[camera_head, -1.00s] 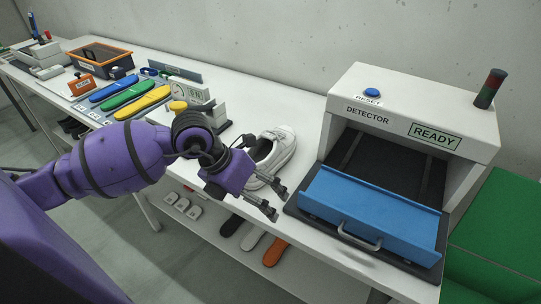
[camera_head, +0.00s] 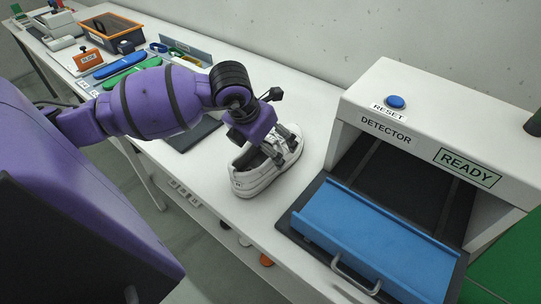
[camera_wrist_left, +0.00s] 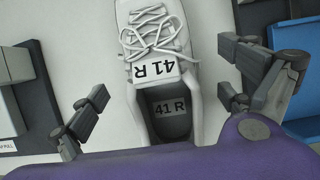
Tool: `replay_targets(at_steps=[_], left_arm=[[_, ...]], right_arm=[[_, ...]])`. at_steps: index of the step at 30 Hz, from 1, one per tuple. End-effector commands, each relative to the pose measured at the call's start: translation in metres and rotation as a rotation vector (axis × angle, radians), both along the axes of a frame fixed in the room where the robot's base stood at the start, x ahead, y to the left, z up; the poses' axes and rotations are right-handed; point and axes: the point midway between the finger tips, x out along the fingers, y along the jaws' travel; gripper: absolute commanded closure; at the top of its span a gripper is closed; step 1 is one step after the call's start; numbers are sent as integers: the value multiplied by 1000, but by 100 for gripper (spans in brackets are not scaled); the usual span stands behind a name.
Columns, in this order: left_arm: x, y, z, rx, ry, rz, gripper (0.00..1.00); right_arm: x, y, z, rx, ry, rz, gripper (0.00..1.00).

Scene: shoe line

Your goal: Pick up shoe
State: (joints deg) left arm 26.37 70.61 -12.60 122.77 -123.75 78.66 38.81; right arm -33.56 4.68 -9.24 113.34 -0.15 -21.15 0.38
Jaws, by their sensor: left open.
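A white shoe (camera_head: 247,184) stands on the white table, left of the detector. In the left wrist view the shoe (camera_wrist_left: 152,70) shows laces, a tongue marked "41 R" and a dark insole also marked "41 R". My left gripper (camera_head: 283,151) is over the shoe and open. In the left wrist view the open fingers of my left gripper (camera_wrist_left: 168,105) stand on either side of the shoe, apart from it. In the head view the gripper hides part of the shoe's upper. My right gripper does not show.
The detector (camera_head: 385,135), reading "READY", stands right of the shoe, with a blue tray (camera_head: 375,240) at its front. A blue reset button (camera_head: 396,102) is on top. An orange-rimmed crate (camera_head: 109,31) and colored insoles (camera_head: 132,71) are at the far left.

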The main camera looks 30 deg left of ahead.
Motion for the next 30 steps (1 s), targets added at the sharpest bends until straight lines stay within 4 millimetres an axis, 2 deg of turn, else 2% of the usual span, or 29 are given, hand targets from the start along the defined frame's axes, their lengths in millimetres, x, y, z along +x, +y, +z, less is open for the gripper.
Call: replay_targets(at_steps=[3, 9, 18, 30], left_arm=[[6, 0, -14, -2, -2, 2, 3], [15, 0, -40, -2, -2, 1, 3], [17, 0, -44, 0, -3, -1, 3], [16, 1, -44, 1, -2, -1, 55]], right_arm=[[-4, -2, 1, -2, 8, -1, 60], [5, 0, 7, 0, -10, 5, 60], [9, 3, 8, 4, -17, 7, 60], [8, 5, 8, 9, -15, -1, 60]])
